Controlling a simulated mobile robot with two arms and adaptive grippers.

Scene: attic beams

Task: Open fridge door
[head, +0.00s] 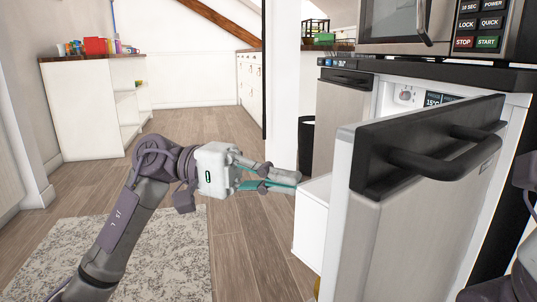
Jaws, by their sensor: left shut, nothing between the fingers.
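The fridge door (400,235) stands partly open at the right of the head view, swung out toward me. It has a steel front, a dark top edge and a black bar handle (440,163) on the side facing me. The white fridge interior (400,96) shows behind the door, with a small display. My left gripper (297,181) is shut and empty, just left of the door's free edge, near a white inner bin, apart from the handle. My right gripper is not in view; only dark parts of my arm show at the right edge.
A microwave (400,22) sits on the dark counter above the fridge. A dark bin (306,145) stands behind the door. A white cabinet (80,110) stands at the back left. A patterned rug (150,255) lies on the open wooden floor.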

